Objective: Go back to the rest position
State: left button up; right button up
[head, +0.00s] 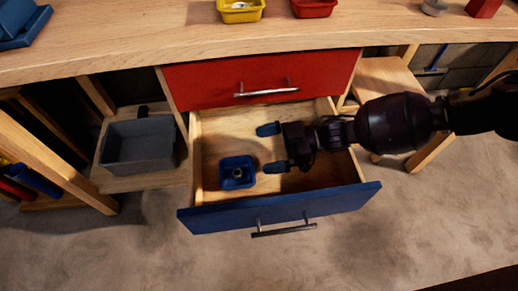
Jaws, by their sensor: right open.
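My right gripper (270,148) is open and empty over the pulled-out blue drawer (280,210), its arm coming in from the right. Its two blue-tipped fingers point left and are apart. A small blue bin (237,173) with a small item inside stands on the drawer floor, left of the fingers and not between them. My left gripper is out of view.
A closed red drawer (220,82) sits above the open one, under the wooden worktop (130,50). Yellow (240,13) and red (314,8) bins stand on top. A grey bin (140,146) is at left; a wooden stool (385,76) is at right.

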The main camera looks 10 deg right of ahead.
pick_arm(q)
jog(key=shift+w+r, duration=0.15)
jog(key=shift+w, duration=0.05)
